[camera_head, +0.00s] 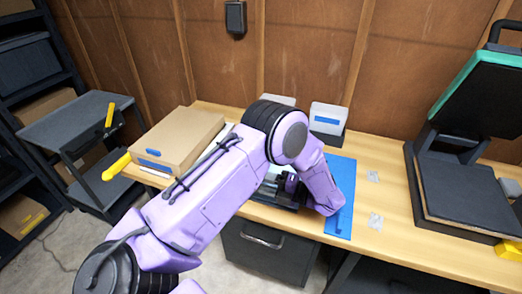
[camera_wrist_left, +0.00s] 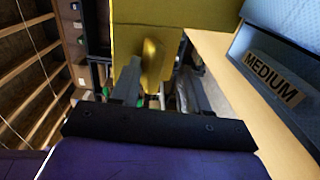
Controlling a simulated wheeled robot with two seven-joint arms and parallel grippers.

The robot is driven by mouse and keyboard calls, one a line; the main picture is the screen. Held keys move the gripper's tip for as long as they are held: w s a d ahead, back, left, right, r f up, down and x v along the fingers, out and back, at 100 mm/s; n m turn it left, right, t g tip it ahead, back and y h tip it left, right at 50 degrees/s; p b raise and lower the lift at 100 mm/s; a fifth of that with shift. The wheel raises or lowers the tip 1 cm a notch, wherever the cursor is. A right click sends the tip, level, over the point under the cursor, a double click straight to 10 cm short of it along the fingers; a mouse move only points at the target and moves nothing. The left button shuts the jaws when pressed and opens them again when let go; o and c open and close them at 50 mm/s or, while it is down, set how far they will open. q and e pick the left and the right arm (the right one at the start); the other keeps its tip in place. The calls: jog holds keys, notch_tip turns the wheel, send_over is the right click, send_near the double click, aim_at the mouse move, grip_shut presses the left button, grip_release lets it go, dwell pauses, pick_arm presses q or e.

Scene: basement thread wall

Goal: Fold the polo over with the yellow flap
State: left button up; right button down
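In the left wrist view a yellow panel (camera_wrist_left: 140,25), apparently the yellow flap, fills the top centre. A yellow tab (camera_wrist_left: 152,65) projects from it. My left gripper (camera_wrist_left: 160,88) has its two grey fingers apart on either side of this tab. A gap shows between the tab and the right-hand finger; I cannot tell whether the left-hand finger touches. I cannot make out the polo. My right gripper is not in view.
A blue mat (camera_head: 340,200) lies on the wooden table (camera_head: 385,215). A cardboard box (camera_head: 178,138) stands left, a press with a green lid (camera_head: 480,95) right. Two small clear packets (camera_head: 375,220) lie between mat and press. A bin labelled MEDIUM (camera_wrist_left: 275,75) is close on the right.

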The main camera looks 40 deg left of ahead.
pick_arm(q)
jog(key=shift+a, duration=0.1)
jog(key=shift+w, duration=0.1)
jog(key=b+v, duration=0.3)
jog(key=v, duration=0.7)
jog(key=shift+d+r+b, duration=0.15)
jog(key=shift+d+b, duration=0.1)
jog(key=shift+b, duration=0.05)
jog(key=shift+w, duration=0.15)
